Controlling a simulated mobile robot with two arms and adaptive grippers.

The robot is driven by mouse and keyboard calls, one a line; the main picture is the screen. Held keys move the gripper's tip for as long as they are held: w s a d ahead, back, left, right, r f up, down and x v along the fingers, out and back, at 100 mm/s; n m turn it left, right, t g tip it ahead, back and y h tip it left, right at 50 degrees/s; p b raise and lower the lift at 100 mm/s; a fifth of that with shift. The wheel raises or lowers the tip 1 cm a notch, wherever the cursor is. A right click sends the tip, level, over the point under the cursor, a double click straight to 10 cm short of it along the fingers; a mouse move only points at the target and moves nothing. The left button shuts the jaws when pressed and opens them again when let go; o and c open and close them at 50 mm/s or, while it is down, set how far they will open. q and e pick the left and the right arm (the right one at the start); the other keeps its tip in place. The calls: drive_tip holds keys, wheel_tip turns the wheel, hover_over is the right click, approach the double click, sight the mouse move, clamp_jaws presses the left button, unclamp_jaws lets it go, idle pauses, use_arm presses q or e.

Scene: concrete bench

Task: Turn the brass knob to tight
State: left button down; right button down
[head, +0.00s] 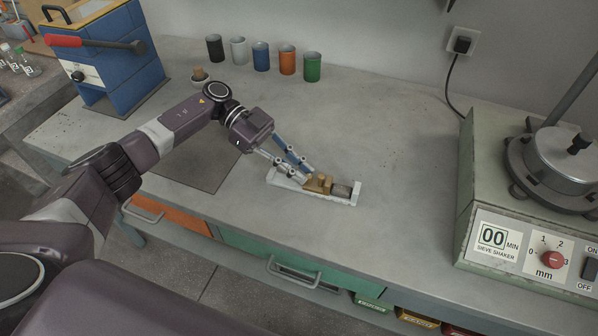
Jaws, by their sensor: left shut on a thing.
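A small white fixture (283,182) with raised ends lies on the bench near its front edge. In it sits a brass-coloured part (323,185), which I take for the brass knob, with a grey block (342,190) to its right. My left gripper (308,178) reaches in from the left, with its fingertips down at the left end of the brass part, shut on it. The fingers hide part of the brass, and any tight mark is too small to see. My right gripper is not in view.
A sieve shaker (500,225) stands at the right. Several coloured cups (287,60) line the back. A blue box with a red lever (120,52) stands at the back left. A dark mat (195,160) lies under my left arm. The bench behind the fixture is clear.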

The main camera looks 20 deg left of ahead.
use_arm(q)
drive_tip(key=c, duration=1.9)
unclamp_jaws()
drive_tip(key=shift+c, duration=0.2)
drive_tip(key=v, duration=1)
drive_tip(key=shift+w+a, duration=0.1)
drive_tip(key=shift+w, duration=0.05)
drive_tip(key=shift+v, duration=0.85)
